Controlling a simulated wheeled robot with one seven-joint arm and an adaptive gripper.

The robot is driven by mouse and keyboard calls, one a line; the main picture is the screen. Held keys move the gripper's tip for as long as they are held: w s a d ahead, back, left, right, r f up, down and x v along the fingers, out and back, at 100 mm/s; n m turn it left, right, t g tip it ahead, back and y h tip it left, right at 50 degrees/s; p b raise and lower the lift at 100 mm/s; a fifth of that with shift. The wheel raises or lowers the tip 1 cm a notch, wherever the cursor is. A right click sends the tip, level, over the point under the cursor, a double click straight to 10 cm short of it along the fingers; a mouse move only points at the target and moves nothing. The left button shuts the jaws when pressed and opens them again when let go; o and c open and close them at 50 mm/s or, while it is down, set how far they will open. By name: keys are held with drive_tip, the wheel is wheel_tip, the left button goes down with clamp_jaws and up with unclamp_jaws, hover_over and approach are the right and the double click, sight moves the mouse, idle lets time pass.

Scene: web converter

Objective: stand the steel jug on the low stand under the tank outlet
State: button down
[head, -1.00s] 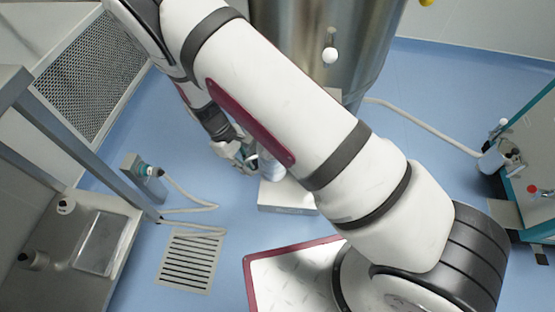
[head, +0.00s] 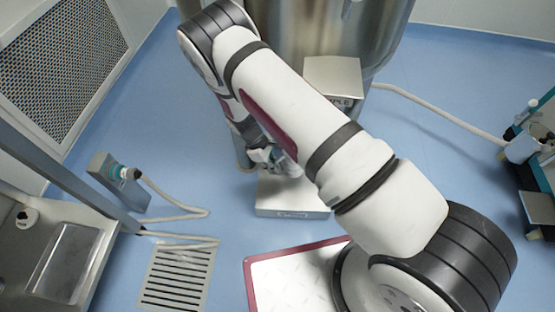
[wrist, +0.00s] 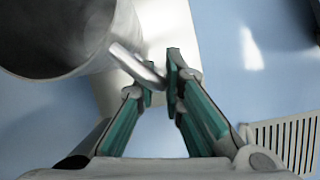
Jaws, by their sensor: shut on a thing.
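The steel jug (wrist: 65,35) fills the upper left of the wrist view, its round open mouth towards the camera. My gripper (wrist: 160,78) is shut on the jug's handle (wrist: 135,66). In the head view, my gripper (head: 268,158) is in front of the tank, and only part of the jug (head: 288,168) shows beside my arm. The low stand (head: 292,198) is a pale block on the floor. The jug appears at its back edge; I cannot tell whether they touch. The tank (head: 310,30) stands behind. Its outlet is hidden by my arm.
A pale box (head: 332,76) is by the tank, with a hose (head: 440,112) running right. A floor drain (head: 178,276) and a grey post unit (head: 118,182) with a hose lie left. A steel sink (head: 60,262) stands front left. Blue floor between is clear.

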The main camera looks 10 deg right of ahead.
drive_tip(key=w+d+f+b, duration=0.2)
drive_tip(key=w+f+b, duration=0.2)
drive_tip(key=f, duration=0.3)
drive_tip(key=shift+w+f+b, duration=0.2)
drive_tip(key=shift+b, duration=0.15)
idle(0.4)
drive_tip(key=shift+f, duration=0.5)
idle(0.4)
drive_tip(key=c, duration=1.6)
unclamp_jaws()
drive_tip(key=shift+c, duration=0.2)
drive_tip(key=v, duration=0.7)
drive_tip(key=shift+r, duration=0.2)
drive_tip(key=shift+a, duration=0.1)
